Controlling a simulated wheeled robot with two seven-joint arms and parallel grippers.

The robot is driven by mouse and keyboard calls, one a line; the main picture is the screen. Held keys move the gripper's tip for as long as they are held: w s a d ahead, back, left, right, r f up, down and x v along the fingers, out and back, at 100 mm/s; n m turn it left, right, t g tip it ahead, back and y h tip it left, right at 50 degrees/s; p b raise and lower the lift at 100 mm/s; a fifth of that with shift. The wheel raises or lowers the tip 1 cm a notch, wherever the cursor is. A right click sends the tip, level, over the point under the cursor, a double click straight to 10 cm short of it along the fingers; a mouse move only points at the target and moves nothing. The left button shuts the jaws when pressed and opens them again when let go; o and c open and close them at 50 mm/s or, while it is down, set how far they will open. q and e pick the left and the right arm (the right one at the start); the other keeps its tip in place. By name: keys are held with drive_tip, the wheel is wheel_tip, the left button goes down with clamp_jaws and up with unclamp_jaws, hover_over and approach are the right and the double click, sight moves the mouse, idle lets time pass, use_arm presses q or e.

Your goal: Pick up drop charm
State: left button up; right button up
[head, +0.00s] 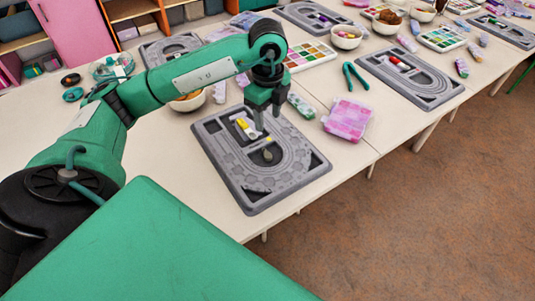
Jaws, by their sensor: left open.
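The grey bead board (222,168) lies on the white table below my left arm. A small dark drop-shaped thing, likely the drop charm (267,155), lies on the board inside the curved grooves. It is too small to make out in detail. My left gripper (266,120) points down over the upper part of the board, above and slightly behind the charm in the picture. It is open, and I see nothing between its fingers. A yellow piece (247,128) lies on the board beside the fingers. My right gripper is out of view.
A pink bead box (347,118), green pliers (355,76) and a green-capped tube (301,105) lie right of the board. A bowl (187,103) stands behind it. Another bead board (440,90) lies farther right. The table is clear left of the board.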

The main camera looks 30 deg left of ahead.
sight(268, 155)
use_arm(q)
wheel_tip(268, 155, down, 14)
drive_tip(key=shift+f, duration=0.1)
drive_tip(key=c, duration=1.1)
drive_tip(key=shift+o, duration=0.2)
